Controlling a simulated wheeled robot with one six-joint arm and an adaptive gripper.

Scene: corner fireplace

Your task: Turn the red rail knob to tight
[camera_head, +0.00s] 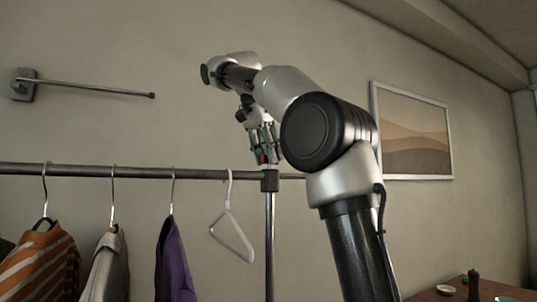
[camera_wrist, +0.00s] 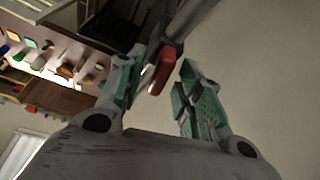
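The red rail knob (camera_wrist: 157,76) shows in the wrist view as a red lever at the end of a grey metal part. It lies between the two green-padded fingers of my gripper (camera_wrist: 161,66), with a visible gap to the right finger. Whether the left finger touches it I cannot tell. In the head view my gripper (camera_head: 263,157) points down at the joint where the clothes rail (camera_head: 130,172) meets its upright post (camera_head: 269,235). Only a small red spot of the knob shows there, mostly hidden by the fingers.
A striped shirt (camera_head: 42,265), a grey garment (camera_head: 108,268), a purple one (camera_head: 174,265) and an empty white hanger (camera_head: 231,232) hang left of the post. A wall rod (camera_head: 95,90) juts out upper left. A framed picture (camera_head: 413,135) hangs right. A wooden table (camera_head: 455,292) stands lower right.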

